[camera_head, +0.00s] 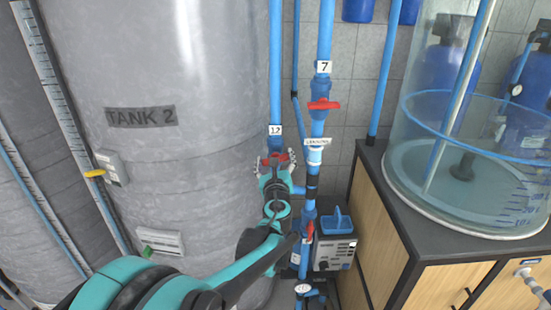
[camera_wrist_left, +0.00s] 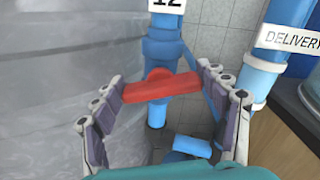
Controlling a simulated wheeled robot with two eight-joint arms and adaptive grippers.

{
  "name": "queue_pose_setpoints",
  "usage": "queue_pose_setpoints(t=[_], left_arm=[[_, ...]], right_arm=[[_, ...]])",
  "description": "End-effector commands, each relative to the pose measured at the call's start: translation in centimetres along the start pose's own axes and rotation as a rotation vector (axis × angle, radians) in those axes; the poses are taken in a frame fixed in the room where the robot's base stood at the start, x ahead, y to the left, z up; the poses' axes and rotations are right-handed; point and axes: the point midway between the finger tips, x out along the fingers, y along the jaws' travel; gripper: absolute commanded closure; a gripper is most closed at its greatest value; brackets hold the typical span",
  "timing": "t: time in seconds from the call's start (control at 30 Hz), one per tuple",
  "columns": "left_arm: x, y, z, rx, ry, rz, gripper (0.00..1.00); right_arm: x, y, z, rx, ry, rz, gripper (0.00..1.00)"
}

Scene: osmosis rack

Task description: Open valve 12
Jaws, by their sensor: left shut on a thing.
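Valve 12 is on a blue vertical pipe (camera_head: 276,60) beside the grey tank, under a white label 12 (camera_head: 275,130). Its red handle (camera_wrist_left: 162,87) lies crosswise over the pipe, nearly level in the left wrist view; it also shows in the head view (camera_head: 277,158). My left gripper (camera_head: 276,164) is at the handle, its two fingers on either side. In the left wrist view the fingers (camera_wrist_left: 160,88) press against the handle's left and right ends. The head view partly hides the valve body behind the gripper. My right gripper is out of view.
The tank labelled TANK 2 (camera_head: 200,60) stands close on the left. Right of valve 12 is a pipe with red-handled valve 7 (camera_head: 324,104) and a DELIVERY label (camera_head: 317,142). A lower red handle (camera_head: 308,229), a grey pump (camera_head: 335,255) and a cabinet (camera_head: 381,215) crowd the right.

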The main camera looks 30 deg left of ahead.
Motion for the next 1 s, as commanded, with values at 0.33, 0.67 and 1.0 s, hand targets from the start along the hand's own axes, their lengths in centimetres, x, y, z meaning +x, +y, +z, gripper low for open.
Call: queue_pose_setpoints(t=[0.33,0.67,1.0], left_arm=[[0.1,0.1,0.1,-0.328,0.000,0.000,0.55],[0.1,0.3,0.0,-0.641,0.000,0.000,0.55],[0.1,0.4,-0.1,-0.956,-0.001,0.000,0.55]], right_arm=[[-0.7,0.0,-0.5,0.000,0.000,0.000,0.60],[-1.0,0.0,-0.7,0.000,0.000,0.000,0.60],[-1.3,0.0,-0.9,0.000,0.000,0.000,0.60]])
